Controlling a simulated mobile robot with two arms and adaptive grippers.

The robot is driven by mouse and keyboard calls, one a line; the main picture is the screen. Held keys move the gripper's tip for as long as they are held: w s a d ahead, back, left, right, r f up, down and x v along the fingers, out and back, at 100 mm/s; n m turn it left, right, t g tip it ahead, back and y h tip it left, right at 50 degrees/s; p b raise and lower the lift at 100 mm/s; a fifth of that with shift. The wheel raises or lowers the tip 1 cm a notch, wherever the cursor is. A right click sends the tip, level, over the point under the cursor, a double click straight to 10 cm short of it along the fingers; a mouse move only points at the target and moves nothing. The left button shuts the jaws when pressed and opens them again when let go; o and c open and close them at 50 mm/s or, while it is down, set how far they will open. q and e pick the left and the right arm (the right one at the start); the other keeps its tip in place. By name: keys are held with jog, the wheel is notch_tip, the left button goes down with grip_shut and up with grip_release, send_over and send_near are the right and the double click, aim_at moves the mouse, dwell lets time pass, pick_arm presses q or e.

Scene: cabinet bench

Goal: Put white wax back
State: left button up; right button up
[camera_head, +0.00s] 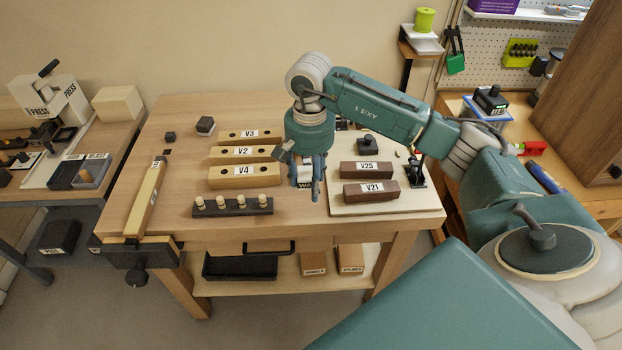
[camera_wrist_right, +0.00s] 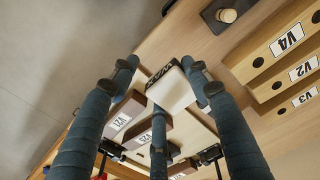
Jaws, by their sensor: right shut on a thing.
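The white wax (camera_wrist_right: 173,92) is a pale block with a label reading WAX. It sits between the fingers of my right gripper (camera_wrist_right: 160,70) in the right wrist view. In the head view my right gripper (camera_head: 307,186) points down over the bench, shut on the wax, and mostly hides it; only a bit of the label shows. The gripper is just left of the pale board (camera_head: 395,206) with the dark red blocks V25 (camera_head: 366,169) and V21 (camera_head: 371,191). I cannot tell whether the wax touches the bench. My left gripper is not in view.
Wooden blocks V3 (camera_head: 252,136), V2 (camera_head: 244,154) and V4 (camera_head: 245,176) lie left of the gripper. A dark rack with several pegs (camera_head: 232,208) stands at the front. A vise (camera_head: 140,252) is at the bench's left corner.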

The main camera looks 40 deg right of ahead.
aim_at(310, 189)
jog(key=shift+f+b, duration=0.3)
jog(key=shift+f, duration=0.45)
notch_tip(310, 189, down, 4)
jog(key=shift+r+b, duration=0.25)
jog(key=shift+b, duration=0.85)
jog(key=shift+f+b, duration=0.35)
jog(key=shift+f, duration=0.1)
jog(key=shift+b, duration=0.45)
jog(key=shift+f, duration=0.1)
